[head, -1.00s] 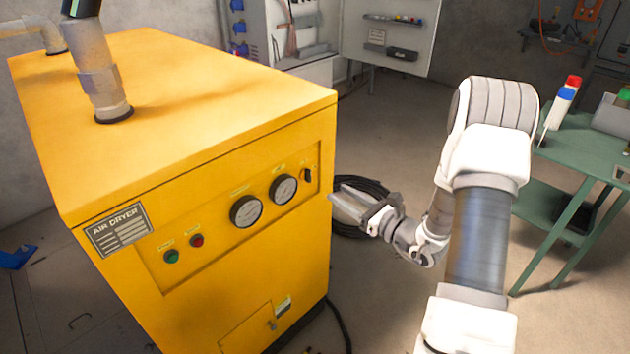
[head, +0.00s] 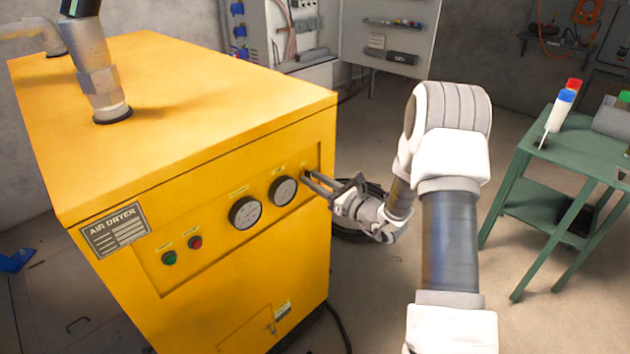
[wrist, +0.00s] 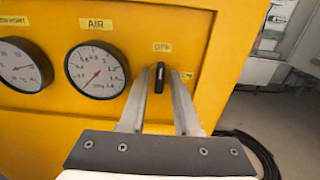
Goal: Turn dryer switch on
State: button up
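The yellow air dryer (head: 200,130) stands at the left in the head view, its control panel facing me. The dryer switch (wrist: 159,78) is a small black rotary knob at the panel's right end, pointing roughly upright in the wrist view. A yellow label is above it and another is at its right. My gripper (head: 308,180) is at the switch in the head view, hiding it there. In the wrist view my gripper (wrist: 158,88) is open, one finger on each side of the knob. I cannot tell whether the fingertips touch the panel.
Two round gauges (head: 246,212) (head: 283,190) sit left of the switch. Green (head: 169,258) and red (head: 195,242) buttons are farther left. A black coiled hose (head: 350,236) lies on the floor behind my gripper. A green table (head: 585,160) stands at the right, apart from my arm.

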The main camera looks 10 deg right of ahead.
grip_shut()
jog(key=m+p, duration=0.3)
jog(key=m, duration=0.1)
jog(key=shift+d+r+m+p, duration=0.1)
jog(key=shift+m+p, duration=0.2)
jog(key=shift+m, duration=0.1)
jog(key=m+p, duration=0.3)
jog(key=shift+m, duration=0.3)
jog(key=m+p, duration=0.4)
jog(key=m, duration=0.1)
jog(key=shift+f, duration=0.2)
jog(key=shift+f+m+p, duration=0.2)
jog(key=shift+m+p, duration=0.9)
jog(key=shift+m, duration=1.2)
jog(key=shift+o, duration=1.6)
grip_release()
jog(key=shift+w, duration=0.1)
